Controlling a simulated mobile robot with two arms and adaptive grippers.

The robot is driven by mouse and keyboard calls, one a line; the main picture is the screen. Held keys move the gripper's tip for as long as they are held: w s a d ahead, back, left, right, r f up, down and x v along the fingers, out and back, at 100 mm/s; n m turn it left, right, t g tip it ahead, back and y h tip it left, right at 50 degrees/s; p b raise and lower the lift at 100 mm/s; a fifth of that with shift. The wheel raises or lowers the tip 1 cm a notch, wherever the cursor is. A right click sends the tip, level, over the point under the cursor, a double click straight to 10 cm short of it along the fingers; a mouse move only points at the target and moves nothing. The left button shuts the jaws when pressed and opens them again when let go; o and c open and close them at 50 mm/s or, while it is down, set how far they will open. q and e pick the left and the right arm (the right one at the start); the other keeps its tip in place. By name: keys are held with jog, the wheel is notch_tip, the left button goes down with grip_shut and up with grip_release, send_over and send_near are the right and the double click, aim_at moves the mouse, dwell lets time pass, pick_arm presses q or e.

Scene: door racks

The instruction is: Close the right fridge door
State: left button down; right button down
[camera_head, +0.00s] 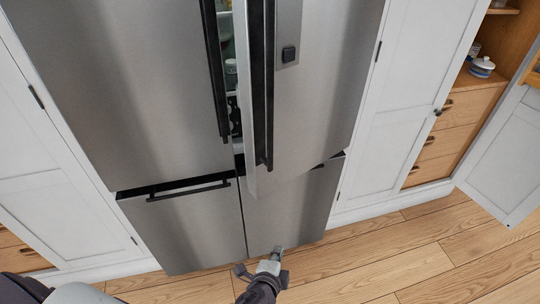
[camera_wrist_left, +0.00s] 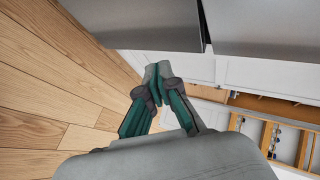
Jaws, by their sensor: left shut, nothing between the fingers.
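The right fridge door (camera_head: 330,85) is brushed steel and stands partly open in the head view. Its dark vertical handle (camera_head: 263,90) runs along its left edge. A narrow gap between it and the left fridge door (camera_head: 120,80) shows part of the inside. My left gripper (camera_head: 277,252) is low, near the bottom of the lower right drawer front, well below the right door. It is shut and empty; its fingers also show together in the left wrist view (camera_wrist_left: 158,72). I cannot tell whether it touches the drawer front. My right gripper is not in view.
The lower left drawer (camera_head: 185,225) has a black horizontal handle. White cabinet panels (camera_head: 405,100) flank the fridge. At the right, an open white cupboard door (camera_head: 510,155) stands by wooden drawers (camera_head: 437,142). The wooden floor (camera_head: 400,255) in front is clear.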

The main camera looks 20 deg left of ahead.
pick_arm(q)
notch_tip(320, 180, up, 15)
jog(key=w+t+y, duration=0.1)
jog(key=t, duration=0.3)
jog(key=t+y, duration=0.2)
send_near(273, 144)
jog(key=s+d+r, duration=0.1)
jog(key=s+d, duration=0.3)
jog(key=s, duration=0.2)
jog(key=shift+m, duration=0.3)
jog(key=p+x, duration=0.1)
jog(key=x, duration=0.3)
jog(key=a+p+x, duration=0.1)
jog(key=p+x, duration=0.1)
jog(key=x, duration=0.2)
jog(key=a+p+x, duration=0.1)
jog(key=p+x, duration=0.1)
jog(key=x, duration=0.2)
jog(key=shift+s+a+f, duration=0.1)
jog(key=shift+a+f, duration=0.1)
jog(key=shift+f, duration=0.15)
jog(key=shift+a, duration=0.3)
jog(key=shift+f, duration=0.1)
jog(key=shift+w+d, duration=0.1)
jog(key=shift+w, duration=0.1)
